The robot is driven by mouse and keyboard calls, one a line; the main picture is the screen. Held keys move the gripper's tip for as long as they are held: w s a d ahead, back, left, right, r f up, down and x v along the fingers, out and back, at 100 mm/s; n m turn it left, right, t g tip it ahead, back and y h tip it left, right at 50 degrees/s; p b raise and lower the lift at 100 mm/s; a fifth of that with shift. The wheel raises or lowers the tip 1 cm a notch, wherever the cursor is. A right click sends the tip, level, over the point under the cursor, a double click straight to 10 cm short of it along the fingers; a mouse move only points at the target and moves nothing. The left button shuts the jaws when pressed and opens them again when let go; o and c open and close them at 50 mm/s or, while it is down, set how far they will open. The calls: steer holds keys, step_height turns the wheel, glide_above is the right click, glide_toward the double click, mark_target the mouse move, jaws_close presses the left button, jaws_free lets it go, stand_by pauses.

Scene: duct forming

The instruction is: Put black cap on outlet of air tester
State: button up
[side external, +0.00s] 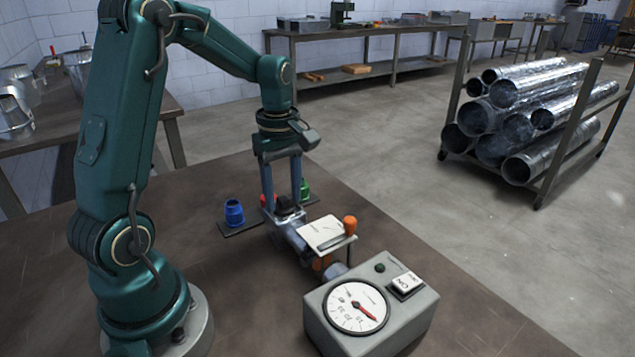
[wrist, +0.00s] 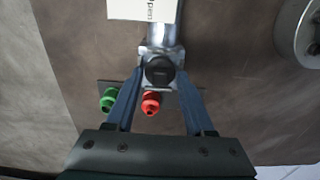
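The black cap (wrist: 160,70) sits between my gripper's fingertips (wrist: 160,76), with a finger close against each side. In the side view, my gripper (side external: 284,200) points down with the black cap (side external: 288,206) low between its fingers, at the end of the metal pipe of the air tester (side external: 292,232). The cap covers the outlet from above in the wrist view. I cannot tell whether it is fully seated. The tester's gauge box (side external: 370,312) stands at the front, and its white "Open" plate (wrist: 143,9) shows at the top of the wrist view.
A dark plate (side external: 240,228) carries a blue cap (side external: 234,212), a red cap (wrist: 151,103) and a green cap (wrist: 109,99), close behind the outlet. An orange-knobbed lever (side external: 349,226) rises beside the white plate. The bench is clear at the left front.

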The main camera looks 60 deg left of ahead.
mark_target(284, 198)
step_height(284, 198, up, 11)
steer(key=s+d+f+m+t, duration=0.1)
steer(key=s+d+m+t, duration=0.1)
steer(key=s+d+m, duration=0.3)
steer(key=s+d+f+m+t, duration=0.2)
steer(key=s+d+m, duration=0.3)
steer(key=m, duration=0.8)
steer(key=shift+d+t, duration=0.8)
steer(key=shift+d, duration=1)
steer(key=shift+s, duration=0.1)
